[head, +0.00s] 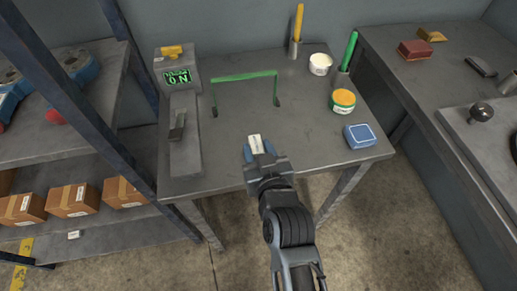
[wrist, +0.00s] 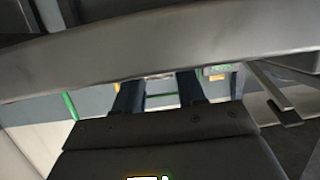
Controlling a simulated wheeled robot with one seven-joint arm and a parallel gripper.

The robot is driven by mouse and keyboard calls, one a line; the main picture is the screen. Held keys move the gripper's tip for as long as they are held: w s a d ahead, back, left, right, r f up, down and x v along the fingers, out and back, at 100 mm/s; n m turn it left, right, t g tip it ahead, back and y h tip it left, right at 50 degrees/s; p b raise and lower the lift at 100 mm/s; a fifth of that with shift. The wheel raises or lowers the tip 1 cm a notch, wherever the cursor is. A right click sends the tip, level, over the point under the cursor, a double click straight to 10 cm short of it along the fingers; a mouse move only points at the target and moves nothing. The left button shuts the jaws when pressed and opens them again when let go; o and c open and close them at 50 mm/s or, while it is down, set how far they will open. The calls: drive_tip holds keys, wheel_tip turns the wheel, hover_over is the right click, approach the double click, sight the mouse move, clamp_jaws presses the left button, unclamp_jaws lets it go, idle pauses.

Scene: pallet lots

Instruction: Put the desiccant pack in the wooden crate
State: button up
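My gripper (head: 258,148) is over the front part of the grey table. A small white pack with faint markings (head: 255,142), which looks like the desiccant pack, sits between its blue fingertips, and the fingers appear closed on it. In the wrist view the two dark blue fingers of my gripper (wrist: 160,92) stand apart with a pale edge between their tips. I see no wooden crate in either view.
The table (head: 215,180) carries a scale-like device (head: 178,75), a green frame (head: 245,77), an orange-lidded tub (head: 342,101), a white tub (head: 320,64) and a blue box (head: 359,135). Shelves with cardboard boxes (head: 72,200) stand left; a grey bench (head: 420,75) stands right.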

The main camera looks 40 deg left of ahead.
drive_tip(key=o, duration=0.5)
drive_tip(key=shift+c, duration=0.2)
drive_tip(key=shift+r, duration=0.2)
drive_tip(key=shift+s+d, duration=0.2)
drive_tip(key=shift+d, duration=0.1)
drive_tip(key=v, duration=1.1)
drive_tip(key=shift+b, duration=0.4)
drive_tip(key=shift+s+d+r, duration=0.1)
drive_tip(key=shift+r, duration=0.05)
